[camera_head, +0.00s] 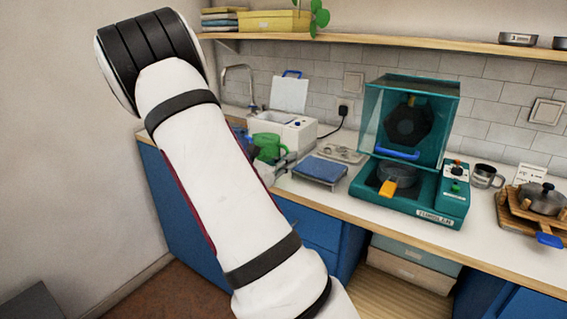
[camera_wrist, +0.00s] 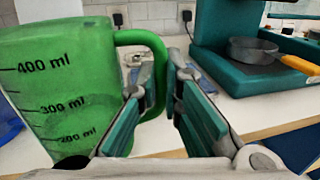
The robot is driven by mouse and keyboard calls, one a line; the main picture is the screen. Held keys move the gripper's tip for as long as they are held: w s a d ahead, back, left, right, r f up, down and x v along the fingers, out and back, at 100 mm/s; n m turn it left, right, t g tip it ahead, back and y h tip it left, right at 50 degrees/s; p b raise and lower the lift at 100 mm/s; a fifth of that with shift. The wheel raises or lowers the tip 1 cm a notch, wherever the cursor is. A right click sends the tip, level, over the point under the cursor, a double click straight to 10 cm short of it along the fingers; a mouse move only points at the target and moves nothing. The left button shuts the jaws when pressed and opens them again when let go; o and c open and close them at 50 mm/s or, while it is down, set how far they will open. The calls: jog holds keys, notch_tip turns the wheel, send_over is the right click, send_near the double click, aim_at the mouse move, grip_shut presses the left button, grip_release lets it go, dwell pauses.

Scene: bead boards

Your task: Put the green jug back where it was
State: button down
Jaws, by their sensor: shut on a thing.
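The green jug (camera_head: 268,147) is at the left part of the counter, partly behind my arm in the head view. In the wrist view the jug (camera_wrist: 62,85) fills the left side, with black ml marks on its wall. It looks upright, perhaps slightly tilted. My gripper (camera_wrist: 157,92) is shut on the jug's handle, which passes between the two green-padded fingers. In the head view my gripper (camera_head: 282,165) is small and partly hidden. I cannot tell whether the jug's base touches the counter.
A blue-topped flat device (camera_head: 320,169) lies to the right. Further right are a teal machine (camera_head: 408,206) holding an orange-handled pan (camera_head: 391,178), a metal mug (camera_head: 484,177) and a lidded pot (camera_head: 541,198). A shelf (camera_head: 390,42) runs above.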

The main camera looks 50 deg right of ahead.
jog(key=w+d, duration=0.3)
jog(key=d, duration=0.2)
jog(key=w+d+f+b, duration=0.1)
jog(key=w+d, duration=0.1)
jog(key=d, duration=0.1)
jog(key=shift+w, duration=0.35)
jog(key=shift+d, duration=0.1)
jog(key=shift+f, duration=1.7)
jog(key=shift+f, duration=0.2)
jog(key=c, duration=1.8)
grip_release()
jog(key=shift+o, duration=0.2)
